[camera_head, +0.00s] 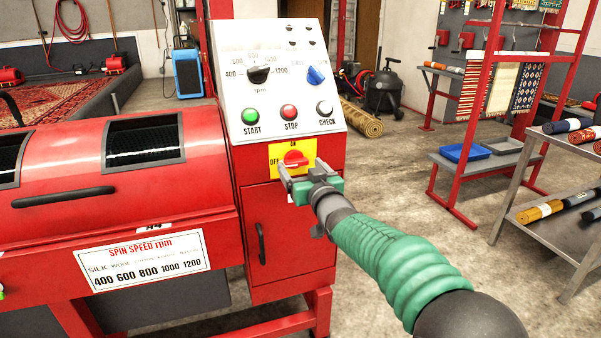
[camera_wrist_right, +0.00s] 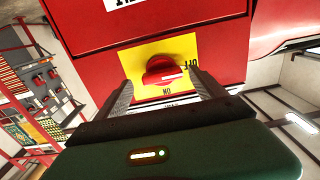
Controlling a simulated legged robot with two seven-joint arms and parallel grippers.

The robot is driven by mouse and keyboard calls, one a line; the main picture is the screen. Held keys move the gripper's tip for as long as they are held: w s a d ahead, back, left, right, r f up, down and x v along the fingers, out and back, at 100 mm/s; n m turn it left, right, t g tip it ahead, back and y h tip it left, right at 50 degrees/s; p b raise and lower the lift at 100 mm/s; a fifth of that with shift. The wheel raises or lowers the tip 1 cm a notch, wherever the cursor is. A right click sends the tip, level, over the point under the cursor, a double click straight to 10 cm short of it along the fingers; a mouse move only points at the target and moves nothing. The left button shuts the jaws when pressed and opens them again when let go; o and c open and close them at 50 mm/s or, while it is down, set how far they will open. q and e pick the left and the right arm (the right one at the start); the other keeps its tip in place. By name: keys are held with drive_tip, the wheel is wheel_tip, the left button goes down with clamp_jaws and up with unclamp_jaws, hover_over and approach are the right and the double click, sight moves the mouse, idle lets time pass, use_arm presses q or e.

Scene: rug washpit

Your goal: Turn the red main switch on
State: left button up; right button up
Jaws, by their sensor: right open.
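The red main switch (camera_head: 295,158) is a rotary knob on a yellow plate (camera_head: 276,153) below the control panel of a red machine. Its grip lies roughly level, towards the OFF mark at the left; ON is printed above. My right gripper (camera_head: 301,170) is open just in front of the switch, partly covering the plate's lower edge. In the right wrist view the knob (camera_wrist_right: 162,70) sits between the two spread fingers (camera_wrist_right: 161,79). I cannot tell whether they touch it. My left gripper is not in view.
The sloped panel above holds a green START button (camera_head: 250,116), a red STOP button (camera_head: 289,112), a CHECK button (camera_head: 325,108), a black dial (camera_head: 259,75) and a blue knob (camera_head: 316,75). A door handle (camera_head: 261,243) is below. A metal table (camera_head: 528,160) stands at the right.

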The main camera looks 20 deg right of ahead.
drive_tip(key=shift+w+a+r, duration=0.15)
drive_tip(key=shift+w+a, duration=0.1)
drive_tip(key=shift+w, duration=0.35)
drive_tip(key=shift+c, duration=0.4)
drive_tip(key=shift+d, duration=0.1)
drive_tip(key=shift+c, duration=1.4)
drive_tip(key=c, duration=1)
